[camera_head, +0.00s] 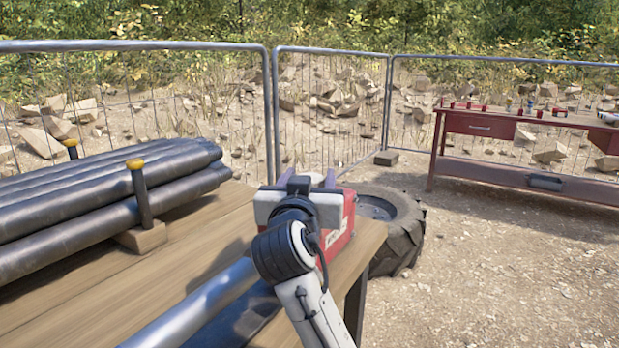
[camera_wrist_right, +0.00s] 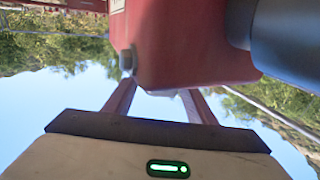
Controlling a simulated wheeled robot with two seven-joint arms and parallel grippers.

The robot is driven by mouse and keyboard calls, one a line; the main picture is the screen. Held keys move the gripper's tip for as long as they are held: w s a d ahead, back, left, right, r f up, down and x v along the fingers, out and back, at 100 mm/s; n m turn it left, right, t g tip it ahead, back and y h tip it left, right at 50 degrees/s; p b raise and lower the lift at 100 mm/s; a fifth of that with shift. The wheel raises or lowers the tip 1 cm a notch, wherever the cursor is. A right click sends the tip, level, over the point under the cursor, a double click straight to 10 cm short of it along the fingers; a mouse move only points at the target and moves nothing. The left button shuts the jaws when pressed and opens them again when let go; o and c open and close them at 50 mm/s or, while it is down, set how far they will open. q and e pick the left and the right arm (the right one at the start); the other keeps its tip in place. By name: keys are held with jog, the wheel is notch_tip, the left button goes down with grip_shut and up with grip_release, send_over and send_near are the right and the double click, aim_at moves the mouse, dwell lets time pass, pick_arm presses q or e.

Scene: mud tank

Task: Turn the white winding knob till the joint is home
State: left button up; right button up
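A red and white machine (camera_head: 341,232) sits at the right end of the wooden bench. My right gripper (camera_head: 308,180) is over its top, its two fingers spread apart. In the right wrist view the picture is upside down, and the fingers (camera_wrist_right: 160,93) reach to the edge of the red housing (camera_wrist_right: 185,45) with sky showing between them. Their very tips are hidden by the housing. A small grey stub (camera_wrist_right: 127,61) sticks out at the housing's side. I cannot make out the white winding knob or the joint clearly. My left gripper is not in view.
A grey pipe (camera_head: 190,312) lies along the bench (camera_head: 205,238) towards the machine. Black pipes (camera_head: 95,200) are stacked at left behind an upright post (camera_head: 141,195) with a yellow cap. A tyre (camera_head: 398,225) lies behind the bench end. A red workbench (camera_head: 480,128) stands far right.

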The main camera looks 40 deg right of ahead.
jog(key=shift+o, duration=0.7)
jog(key=v, duration=1)
jog(key=shift+a, duration=0.15)
jog(key=shift+s, duration=0.1)
